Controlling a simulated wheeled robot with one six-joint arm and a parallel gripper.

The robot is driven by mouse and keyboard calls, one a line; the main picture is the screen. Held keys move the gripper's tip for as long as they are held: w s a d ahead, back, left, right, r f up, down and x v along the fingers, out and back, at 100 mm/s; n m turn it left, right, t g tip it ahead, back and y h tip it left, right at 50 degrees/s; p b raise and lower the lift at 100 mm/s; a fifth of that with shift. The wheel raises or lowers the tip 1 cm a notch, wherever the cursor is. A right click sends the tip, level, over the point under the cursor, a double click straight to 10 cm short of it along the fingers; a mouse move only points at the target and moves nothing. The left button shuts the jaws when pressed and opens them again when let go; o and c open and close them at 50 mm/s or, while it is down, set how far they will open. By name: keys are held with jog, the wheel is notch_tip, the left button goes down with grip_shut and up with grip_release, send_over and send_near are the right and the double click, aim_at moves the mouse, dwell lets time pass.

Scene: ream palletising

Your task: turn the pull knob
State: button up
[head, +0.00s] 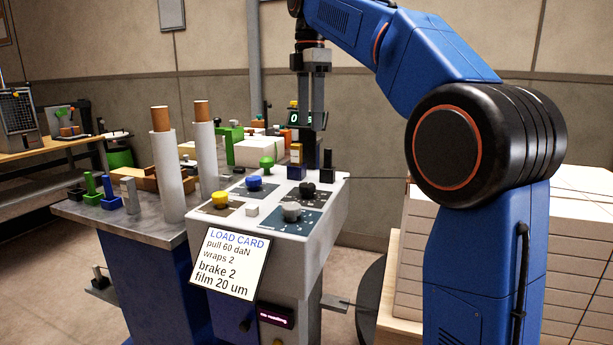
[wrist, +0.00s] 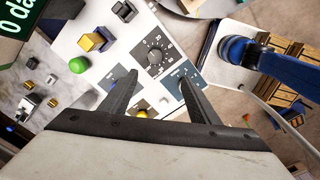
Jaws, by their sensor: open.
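The control panel (head: 318,222) carries a yellow knob (head: 220,198), a blue knob (head: 254,182), a black knob (head: 307,189) and a grey knob (head: 291,211), each on a dark plate. In the wrist view the black knob (wrist: 155,56) has a numbered dial; it seems to be the pull knob, though no label is readable. My gripper (head: 312,127) is open and empty, pointing down above the panel's back edge. In the wrist view its fingertips (wrist: 159,77) spread on either side below the black knob, apart from it. The yellow knob (wrist: 141,113) shows between the fingers.
A load card (head: 229,264) on the panel front reads pull 60 daN. A yellow-topped block (head: 296,155) and a black post (head: 327,161) stand behind the black knob. A green knob (head: 266,162) and a lit display (wrist: 20,14) are close by.

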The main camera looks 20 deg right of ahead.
aim_at(307, 184)
jog(key=shift+n, duration=0.4)
jog(key=f, duration=0.5)
jog(key=w+f, duration=0.1)
jog(key=f, duration=1)
jog(key=shift+w+a+f, duration=0.1)
jog(key=shift+w+f, duration=0.2)
jog(key=shift+f, duration=0.1)
jog(key=c, duration=1.1)
